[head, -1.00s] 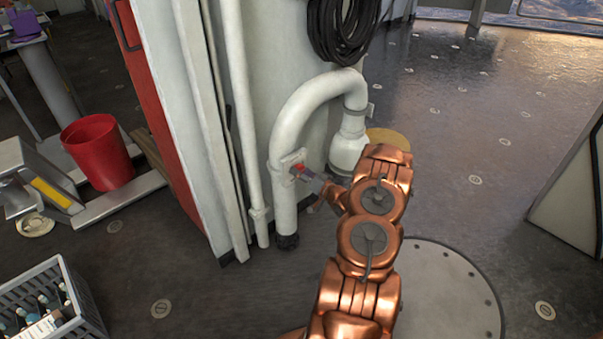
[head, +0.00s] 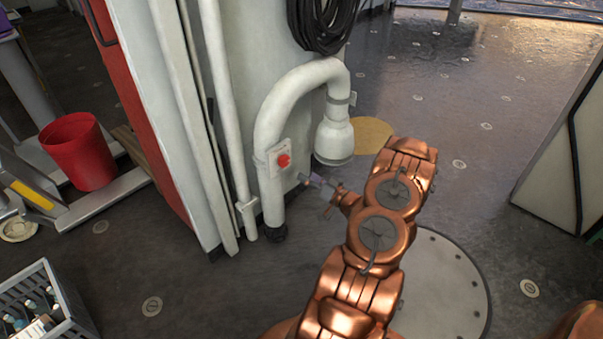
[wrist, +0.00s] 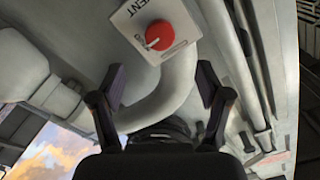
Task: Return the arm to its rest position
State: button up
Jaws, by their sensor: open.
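My gripper (head: 316,182) is at the end of my copper arm, just right of the white curved pipe in the head view. In the wrist view my gripper (wrist: 162,88) shows its two dark fingers spread apart with nothing between them. A red knob (head: 284,160) on a small white plate is fixed to the pipe. The red knob (wrist: 160,35) also shows in the wrist view, beyond the fingertips, and the plate (wrist: 185,22) has partly visible lettering ending in "ENT". The gripper is apart from the knob.
The white pipe (head: 268,125) stands close left of my gripper, with a black cable coil (head: 325,22) above. A red bucket (head: 76,150) and a bottle crate (head: 50,290) are at the left. A grey-white cabinet (head: 560,150) stands at right. The floor between is open.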

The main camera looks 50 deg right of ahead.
jog(key=shift+s, duration=0.6)
jog(key=n+g+h, duration=0.2)
jog(key=n+g, duration=0.1)
jog(key=g, duration=0.4)
send_near(283, 159)
jog(key=x, duration=0.5)
jog(key=s+a+r+n+g+h, duration=0.1)
jog(key=s+a+r+g, duration=0.4)
jog(key=a, duration=0.4)
jog(key=s+a+r+g, duration=0.35)
jog(key=a+r, duration=0.35)
jog(key=a, duration=0.3)
jog(key=s+a+r+n+g+y, duration=0.2)
jog(key=s+a+r+g, duration=0.15)
jog(key=s+a, duration=0.95)
jog(key=s+a+r+n+g+y, duration=0.15)
jog(key=s+a+r, duration=0.35)
jog(key=s+a, duration=0.7)
notch_tip(283, 159, up, 18)
jog(key=s+d+p, duration=0.1)
jog(key=d+p, duration=0.1)
jog(key=p, duration=1.6)
jog(key=shift+s+t, duration=0.3)
jog(key=shift+t, duration=0.05)
